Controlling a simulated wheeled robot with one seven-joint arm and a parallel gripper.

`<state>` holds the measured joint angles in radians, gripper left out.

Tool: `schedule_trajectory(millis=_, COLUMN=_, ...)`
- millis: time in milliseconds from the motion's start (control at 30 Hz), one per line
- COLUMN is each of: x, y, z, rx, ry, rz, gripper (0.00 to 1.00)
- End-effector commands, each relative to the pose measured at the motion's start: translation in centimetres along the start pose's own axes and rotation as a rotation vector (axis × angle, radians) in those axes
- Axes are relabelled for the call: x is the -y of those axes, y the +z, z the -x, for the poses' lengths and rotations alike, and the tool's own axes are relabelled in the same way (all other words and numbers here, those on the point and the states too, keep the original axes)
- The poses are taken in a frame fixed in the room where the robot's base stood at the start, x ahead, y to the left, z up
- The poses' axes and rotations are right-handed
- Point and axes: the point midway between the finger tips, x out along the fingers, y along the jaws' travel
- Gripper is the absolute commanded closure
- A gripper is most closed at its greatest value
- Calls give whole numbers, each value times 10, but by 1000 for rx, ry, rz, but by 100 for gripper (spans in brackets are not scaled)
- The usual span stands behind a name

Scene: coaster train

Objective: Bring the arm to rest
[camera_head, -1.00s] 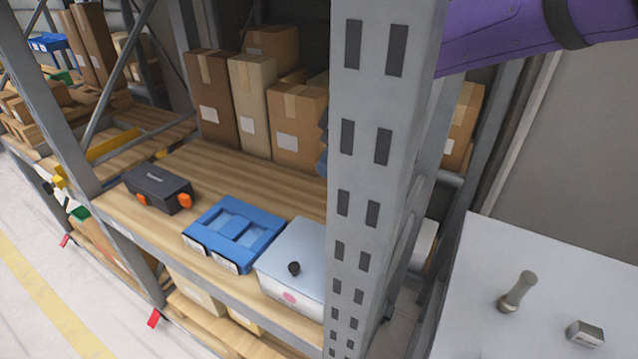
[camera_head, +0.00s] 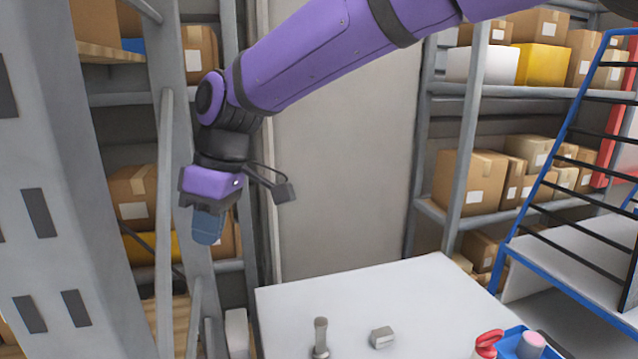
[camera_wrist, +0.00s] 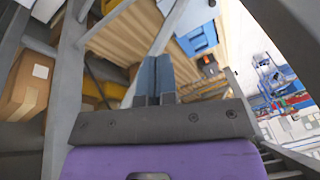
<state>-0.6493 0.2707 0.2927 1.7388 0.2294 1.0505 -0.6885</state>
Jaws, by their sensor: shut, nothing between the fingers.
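My purple arm reaches across the top of the head view and bends down at the left. My gripper (camera_head: 207,228) hangs from it in the air, in front of the shelf frame and left of the white table. Its blue fingers are together, with nothing held. In the wrist view the gripper (camera_wrist: 157,70) also shows shut, its fingers pointing toward the wooden shelf. The fingertips look apart from the shelf and uprights.
A grey upright (camera_head: 60,200) stands close at the left. The white table (camera_head: 400,290) below carries a grey peg (camera_head: 320,338), a small grey block (camera_head: 382,337) and a blue tray (camera_head: 520,345). A blue railing (camera_head: 560,150) stands at the right. The wrist view shows a blue crate (camera_wrist: 197,40) on the shelf.

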Motion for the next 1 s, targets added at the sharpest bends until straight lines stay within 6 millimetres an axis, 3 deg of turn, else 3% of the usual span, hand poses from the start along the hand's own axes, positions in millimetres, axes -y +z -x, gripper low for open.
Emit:
schedule_trajectory(millis=33, x=-7, y=20, z=17, rx=-5, ry=36, rz=-51, gripper=100)
schedule_trajectory(millis=200, x=-20, y=85, z=59, rx=-22, ry=139, rz=-226, gripper=100)
schedule_trajectory(millis=467, x=-20, y=187, z=110, rx=-60, ry=283, rz=-501, gripper=100)
schedule_trajectory(millis=733, x=5, y=289, z=141, rx=-119, ry=418, rz=-791, gripper=100)
schedule_trajectory(millis=1000, x=48, y=380, z=147, rx=-196, ry=538, rz=-1078, gripper=100)
